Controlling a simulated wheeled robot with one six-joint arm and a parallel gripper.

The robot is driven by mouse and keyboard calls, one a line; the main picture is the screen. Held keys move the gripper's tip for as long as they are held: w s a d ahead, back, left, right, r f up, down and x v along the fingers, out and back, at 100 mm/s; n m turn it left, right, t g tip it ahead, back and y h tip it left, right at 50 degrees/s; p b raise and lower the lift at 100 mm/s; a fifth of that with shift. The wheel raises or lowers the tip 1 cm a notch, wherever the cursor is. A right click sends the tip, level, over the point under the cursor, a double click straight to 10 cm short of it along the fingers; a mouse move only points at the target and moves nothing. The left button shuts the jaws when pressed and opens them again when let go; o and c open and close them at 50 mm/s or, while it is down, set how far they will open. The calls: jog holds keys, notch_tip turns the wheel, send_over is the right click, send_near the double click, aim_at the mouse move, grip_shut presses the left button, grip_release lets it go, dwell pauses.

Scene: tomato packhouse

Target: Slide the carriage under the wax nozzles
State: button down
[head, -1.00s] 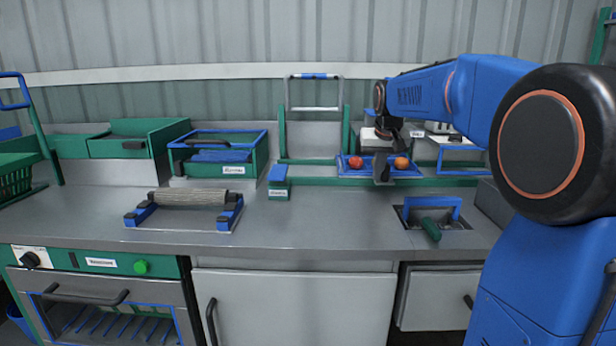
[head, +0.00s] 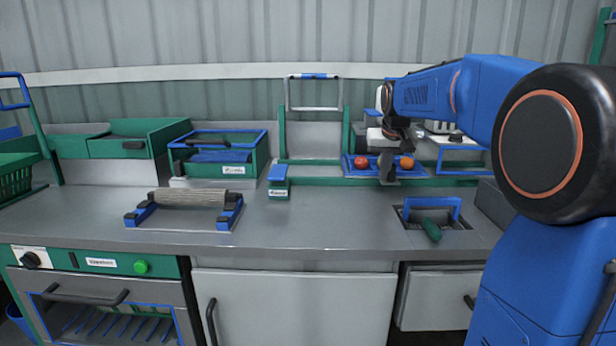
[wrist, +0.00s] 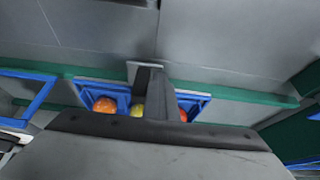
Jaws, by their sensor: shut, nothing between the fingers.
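The carriage is a blue-rimmed tray (head: 414,174) carrying a red tomato (head: 361,162) and an orange one (head: 407,163). It sits on a long green rail (head: 318,182). The wrist view also shows the blue tray (wrist: 204,104), with a yellow fruit (wrist: 138,111) between two orange-red ones. My gripper (head: 388,180) is shut and empty, pointing down at the front middle of the tray and hiding part of it. Contact with the tray cannot be told. A white unit (head: 455,139) stands behind and right of the tray; the nozzles cannot be made out clearly.
A blue frame (head: 482,152) stands along the rail to the right. A roller on blue supports (head: 230,212) stands at left. The middle counter is clear.

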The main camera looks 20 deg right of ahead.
jog(key=shift+s+d, duration=0.2)
jog(key=shift+d, duration=0.35)
jog(key=shift+s+d, duration=0.15)
jog(key=shift+d, duration=0.35)
jog(key=shift+a, duration=0.1)
jog(key=shift+w+a, duration=0.3)
jog(key=shift+a, duration=0.6)
jog(key=s+v, duration=0.1)
jog(key=v, duration=0.7)
jog(key=shift+s+a, duration=0.15)
jog(key=shift+a, duration=0.1)
jog(key=shift+s+f, duration=0.1)
